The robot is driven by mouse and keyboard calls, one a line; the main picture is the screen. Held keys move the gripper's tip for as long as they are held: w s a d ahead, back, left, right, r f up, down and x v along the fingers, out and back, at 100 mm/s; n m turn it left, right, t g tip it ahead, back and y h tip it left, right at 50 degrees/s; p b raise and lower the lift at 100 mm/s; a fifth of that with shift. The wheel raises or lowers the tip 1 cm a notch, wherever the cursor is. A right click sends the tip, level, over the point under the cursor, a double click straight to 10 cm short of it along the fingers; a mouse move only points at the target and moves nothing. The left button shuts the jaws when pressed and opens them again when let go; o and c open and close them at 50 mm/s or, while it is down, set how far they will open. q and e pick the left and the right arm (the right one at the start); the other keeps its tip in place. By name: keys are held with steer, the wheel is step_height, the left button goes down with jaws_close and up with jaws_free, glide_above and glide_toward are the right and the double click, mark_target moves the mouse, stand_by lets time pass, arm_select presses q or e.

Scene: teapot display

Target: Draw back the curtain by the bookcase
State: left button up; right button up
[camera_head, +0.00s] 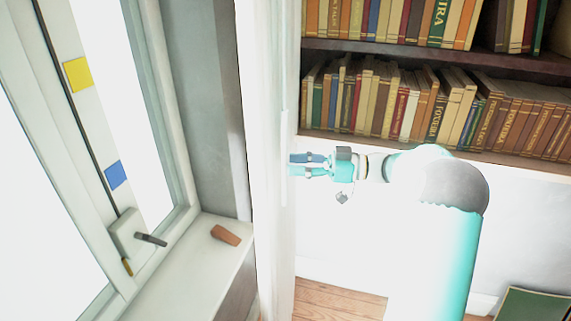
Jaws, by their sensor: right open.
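The white curtain (266,130) hangs as a tall, narrow strip between the window and the bookcase. The bookcase (420,53) is at the upper right, with rows of books on its shelves. My right gripper (293,164) is below the lower row of books, its fingers pointing left at the curtain's right edge. Its two fingers are apart, with nothing visible between them. The fingertips overlap the curtain's edge in the picture; I cannot tell whether they touch it. My left gripper is not in view.
A window (120,130) with a handle (150,239) fills the left. A reddish-brown block (226,235) lies on the window sill (190,275). A dark green panel (533,305) is at the lower right. Wooden floor (335,302) shows below my right arm.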

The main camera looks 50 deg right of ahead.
steer(key=v, duration=0.8)
steer(key=shift+s, duration=0.2)
steer(key=shift+d, duration=0.1)
